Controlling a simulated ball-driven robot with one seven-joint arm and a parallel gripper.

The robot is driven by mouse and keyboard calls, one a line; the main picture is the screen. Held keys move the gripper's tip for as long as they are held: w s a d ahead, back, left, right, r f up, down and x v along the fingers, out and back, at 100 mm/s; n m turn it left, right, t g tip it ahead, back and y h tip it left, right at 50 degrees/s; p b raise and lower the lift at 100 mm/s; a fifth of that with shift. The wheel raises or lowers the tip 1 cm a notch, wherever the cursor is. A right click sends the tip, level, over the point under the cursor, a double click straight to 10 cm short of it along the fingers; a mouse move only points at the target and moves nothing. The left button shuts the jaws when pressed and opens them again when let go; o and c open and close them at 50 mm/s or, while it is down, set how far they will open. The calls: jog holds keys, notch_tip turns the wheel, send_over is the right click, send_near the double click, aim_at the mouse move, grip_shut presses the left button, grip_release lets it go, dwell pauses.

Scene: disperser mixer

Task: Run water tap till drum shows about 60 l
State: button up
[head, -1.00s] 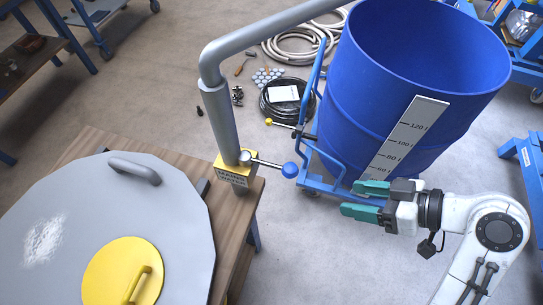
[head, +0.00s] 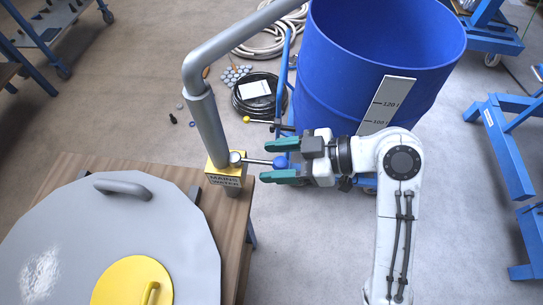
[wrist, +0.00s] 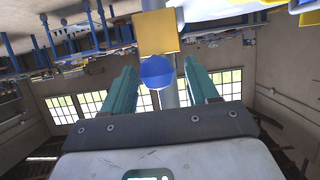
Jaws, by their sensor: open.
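The mains water tap (head: 223,175) is a yellow block with a grey pipe rising from it. Its lever (head: 258,161) points right and ends in a blue ball knob (head: 281,162). My gripper (head: 268,161) is open, with one green finger on each side of the knob. In the wrist view the knob (wrist: 157,71) sits between the fingers, with gaps at both sides. The blue drum (head: 350,70) stands behind my gripper. Its white gauge strip (head: 387,104) shows 120 l and 100 l; lower marks are hidden by my arm. I see no water level inside.
The grey pipe (head: 235,35) runs from the tap up toward the drum. A wooden bench (head: 130,170) carries a large grey lid (head: 120,225) with a yellow cover (head: 130,285). Coiled hoses (head: 255,92) lie on the floor. Blue frames (head: 510,150) stand at the right.

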jog(key=shift+a+f, duration=0.25)
jog(key=shift+a, duration=0.3)
grip_shut()
